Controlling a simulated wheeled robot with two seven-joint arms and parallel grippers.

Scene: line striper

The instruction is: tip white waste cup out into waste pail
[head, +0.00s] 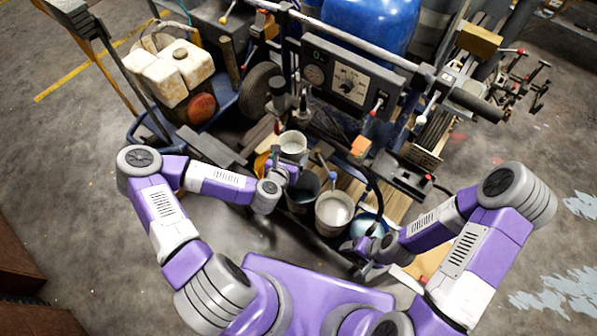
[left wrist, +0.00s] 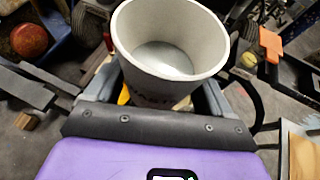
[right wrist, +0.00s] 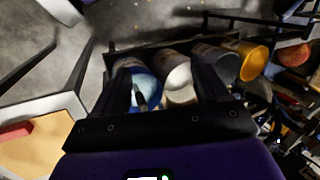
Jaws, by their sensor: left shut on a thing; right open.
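The white waste cup (head: 293,143) is upright in the head view, above the row of pails. My left gripper (head: 281,172) is shut on it. In the left wrist view the cup (left wrist: 170,45) fills the space between the fingers, with partly hidden dark lettering on its wall and a pale grey surface inside at the bottom. A dark grey pail (head: 303,193) stands just below and right of the cup; I cannot read a label marking it as the waste pail. My right gripper (head: 362,250) is open and empty near the blue pail.
A pail of whitish content (head: 334,213), a blue pail (head: 370,228) and a yellow pail (right wrist: 254,60) stand in the same row. The striper machine with its gauge panel (head: 345,80) rises behind. White jugs (head: 172,72) sit at the left.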

